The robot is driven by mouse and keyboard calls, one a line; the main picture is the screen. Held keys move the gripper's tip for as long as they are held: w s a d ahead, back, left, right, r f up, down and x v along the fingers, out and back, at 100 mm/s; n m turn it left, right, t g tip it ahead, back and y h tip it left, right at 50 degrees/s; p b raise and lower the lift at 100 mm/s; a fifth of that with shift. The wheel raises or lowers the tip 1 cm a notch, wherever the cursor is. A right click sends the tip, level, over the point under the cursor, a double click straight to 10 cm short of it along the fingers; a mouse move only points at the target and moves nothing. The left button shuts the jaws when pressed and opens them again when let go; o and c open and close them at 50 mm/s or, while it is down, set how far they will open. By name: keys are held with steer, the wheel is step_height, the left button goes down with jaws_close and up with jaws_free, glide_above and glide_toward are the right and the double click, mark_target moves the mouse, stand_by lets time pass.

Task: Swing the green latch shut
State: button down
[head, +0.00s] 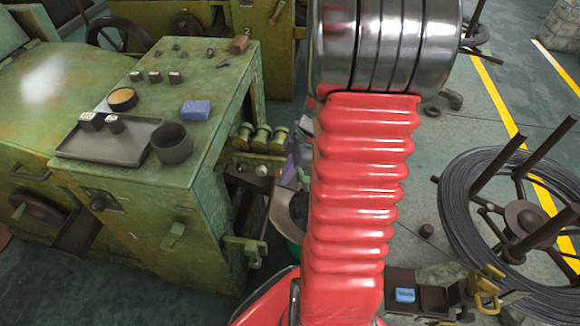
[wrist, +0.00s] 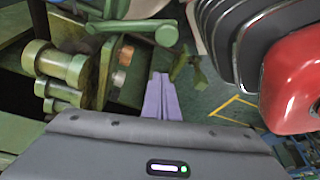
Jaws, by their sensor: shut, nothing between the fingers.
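A green latch-like bracket (head: 245,243) juts from the right front corner of the green machine in the head view. A second green lever (head: 172,233) sits on the machine's front face; I cannot tell for sure which is the latch. In the wrist view a green bar with a round knob (wrist: 135,27) crosses the top, above and left of the fingertips. My gripper (wrist: 162,82) has purple fingers, close together and empty. In the head view the gripper (head: 289,170) is mostly hidden behind my red arm, right of the machine and near its green cylinders.
Green cylinders (wrist: 62,70) stick out left of my fingers in the wrist view. The machine top (head: 215,75) holds a tray (head: 75,150), a dark cup (head: 172,143) and a blue block (head: 196,109). A wire coil (head: 465,220) stands at right. Floor between is partly clear.

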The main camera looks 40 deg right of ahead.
steer(key=shift+s+d+f, duration=0.15)
steer(key=shift+s+d, duration=0.45)
steer(key=shift+d, duration=0.2)
steer(key=shift+s+d+f, duration=0.1)
steer(key=shift+s+d, duration=0.5)
steer(key=shift+d, duration=0.2)
